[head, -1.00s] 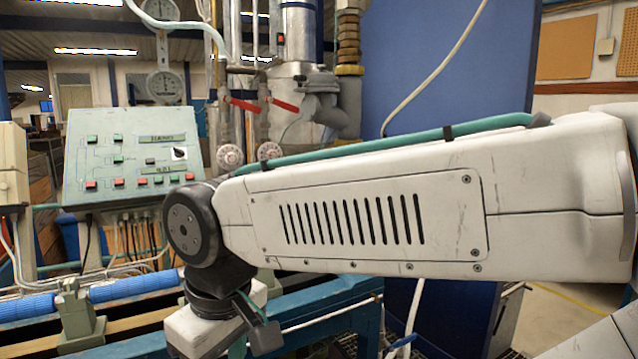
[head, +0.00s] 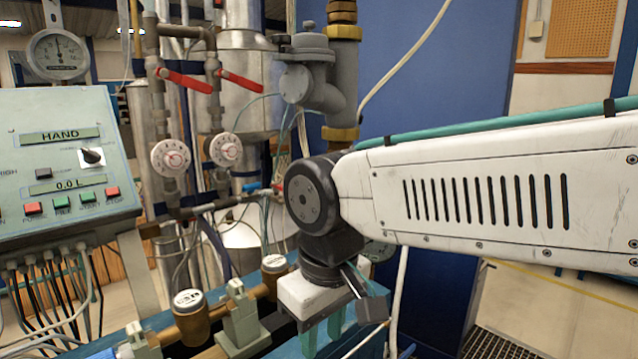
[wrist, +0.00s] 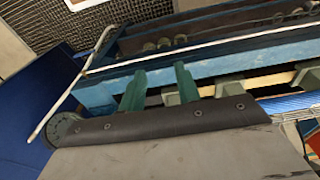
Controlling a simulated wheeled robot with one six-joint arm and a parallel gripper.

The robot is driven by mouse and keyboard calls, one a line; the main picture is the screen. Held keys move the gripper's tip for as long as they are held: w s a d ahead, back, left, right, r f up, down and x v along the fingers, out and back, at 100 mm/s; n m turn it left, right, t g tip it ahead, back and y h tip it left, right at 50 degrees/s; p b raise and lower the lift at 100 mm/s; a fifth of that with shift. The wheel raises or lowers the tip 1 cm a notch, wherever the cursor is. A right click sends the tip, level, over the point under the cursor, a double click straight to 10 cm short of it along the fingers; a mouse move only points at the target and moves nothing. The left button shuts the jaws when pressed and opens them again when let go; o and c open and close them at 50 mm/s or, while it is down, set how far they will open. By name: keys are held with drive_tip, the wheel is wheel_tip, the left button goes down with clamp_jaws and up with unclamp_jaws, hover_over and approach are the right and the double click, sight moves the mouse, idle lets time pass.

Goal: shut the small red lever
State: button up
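A small red handle (head: 279,188) shows low on the pipework in the head view, just left of my wrist joint; it is too small to tell its position exactly. Two larger red levers, a left one (head: 185,81) and a right one (head: 241,82), sit higher on the grey pipes, both sloping down to the right. My gripper (head: 323,338) points down in front of the bench, below and right of the small handle. In the wrist view its two green fingers (wrist: 158,82) stand apart with nothing between them. No lever shows in the wrist view.
A control panel (head: 60,165) stands at the left. Two dials (head: 171,157) sit below the larger levers. Brass meters (head: 190,312) lie on the blue bench near my gripper. A blue partition (head: 440,60) stands behind my arm.

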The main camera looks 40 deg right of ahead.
sight(286, 191)
drive_tip(key=w+d+f+n+g+h, duration=0.1)
drive_tip(key=w+d+n+g+h, duration=0.15)
drive_tip(key=w+d+h, duration=0.95)
drive_tip(key=w+d+r+t+h, duration=0.1)
drive_tip(key=w+r+t, duration=0.1)
drive_tip(key=w, duration=0.4)
drive_tip(key=w+d+r+n+t+h, duration=0.1)
drive_tip(key=w+r+t, duration=0.2)
drive_tip(key=w, duration=0.4)
drive_tip(key=w+r+n+t+h, duration=0.1)
drive_tip(key=w+r+t+h, duration=0.1)
drive_tip(key=w+t, duration=0.2)
drive_tip(key=shift+w+d+r, duration=0.15)
drive_tip(key=shift+w+d, duration=0.05)
drive_tip(key=shift+w, duration=0.7)
drive_tip(key=shift+w+d+r, duration=0.1)
drive_tip(key=shift+w+d, duration=0.1)
drive_tip(key=shift+w, duration=0.65)
drive_tip(key=x, duration=0.7)
drive_tip(key=shift+d+r, duration=0.1)
drive_tip(key=shift+d, duration=0.05)
clamp_jaws()
